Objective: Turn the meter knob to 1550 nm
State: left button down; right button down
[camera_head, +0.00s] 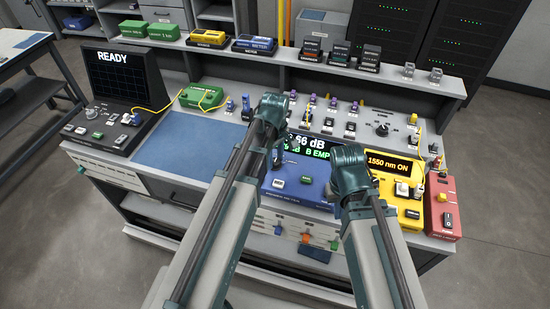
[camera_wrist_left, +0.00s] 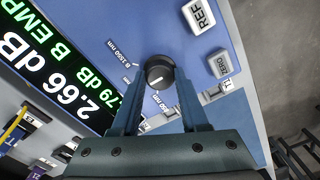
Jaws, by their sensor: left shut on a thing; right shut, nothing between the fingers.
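The blue meter (camera_head: 290,188) stands on the bench, with "66 dB" and "B EMP" readable on its screen (camera_head: 310,146). In the left wrist view its screen (camera_wrist_left: 60,75) reads "2.66 dB". The black round meter knob (camera_wrist_left: 159,72) has a white pointer aimed toward the lower left, near the "850 nm" mark; the "B 1550 nm" mark lies to its upper left. My left gripper (camera_wrist_left: 160,84) is shut on the knob, one finger on each side; the head view shows it (camera_head: 282,152) over the meter. My right gripper (camera_head: 340,190) is shut and empty right of the meter; its fingertips are mostly hidden.
REF (camera_wrist_left: 199,14) and ZERO (camera_wrist_left: 219,64) buttons stand close to the knob. A yellow unit (camera_head: 400,205) reading "1550 nm ON" and a red unit (camera_head: 443,205) stand at the right. The blue mat (camera_head: 205,145) is clear.

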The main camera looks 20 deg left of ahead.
pick_arm(q)
jog(key=m, duration=0.5)
jog(key=shift+m, duration=2.2)
jog(key=shift+c, duration=2.1)
grip_release()
jog(key=shift+r, duration=0.1)
